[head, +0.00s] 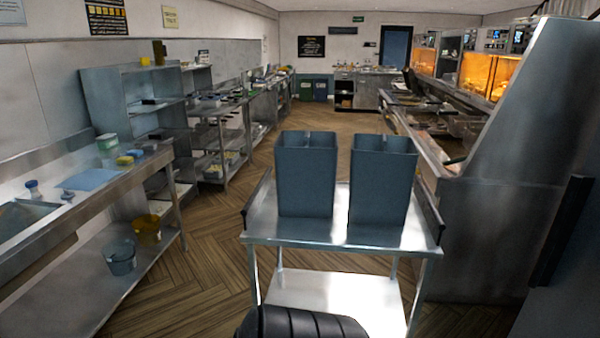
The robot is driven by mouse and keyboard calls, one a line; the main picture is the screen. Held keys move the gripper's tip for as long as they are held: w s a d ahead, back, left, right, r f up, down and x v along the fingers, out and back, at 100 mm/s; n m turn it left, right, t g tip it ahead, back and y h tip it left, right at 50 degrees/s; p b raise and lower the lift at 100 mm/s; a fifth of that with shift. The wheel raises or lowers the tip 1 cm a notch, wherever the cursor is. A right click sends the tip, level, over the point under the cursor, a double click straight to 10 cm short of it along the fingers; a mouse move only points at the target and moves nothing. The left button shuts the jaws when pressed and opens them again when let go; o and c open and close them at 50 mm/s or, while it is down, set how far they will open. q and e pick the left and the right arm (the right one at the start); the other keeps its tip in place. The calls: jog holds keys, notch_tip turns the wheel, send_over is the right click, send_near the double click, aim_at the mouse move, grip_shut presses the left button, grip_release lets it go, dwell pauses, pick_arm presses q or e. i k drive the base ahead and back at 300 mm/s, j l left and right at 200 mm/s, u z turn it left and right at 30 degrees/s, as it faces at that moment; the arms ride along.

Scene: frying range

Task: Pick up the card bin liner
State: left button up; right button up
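Two tall dark blue-grey open-topped containers stand upright side by side on a metal trolley (272,229) in front of me. They are the left container (306,177) and the right container (380,184), with a narrow gap between them. They look alike and I see no label on either, so I cannot tell which, if either, is the card bin liner. Each shows a divider or inner edge at its top; their insides are mostly hidden. Neither of my grippers is in view.
A steel sink bench (95,205) runs along the left, with a grey bucket (120,258) and a yellow bucket (147,229) on its lower shelf. A frying range (480,225) stands close on the right. Green (306,90) and blue (320,91) bins stand far back. The wooden aisle floor is clear.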

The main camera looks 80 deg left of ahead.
aim_at(306, 160)
jog(key=u, duration=2.75)
jog(key=i+l+z, duration=0.15)
jog(key=i, duration=0.15)
jog(key=i+l+z, duration=0.2)
jog(key=i, duration=0.15)
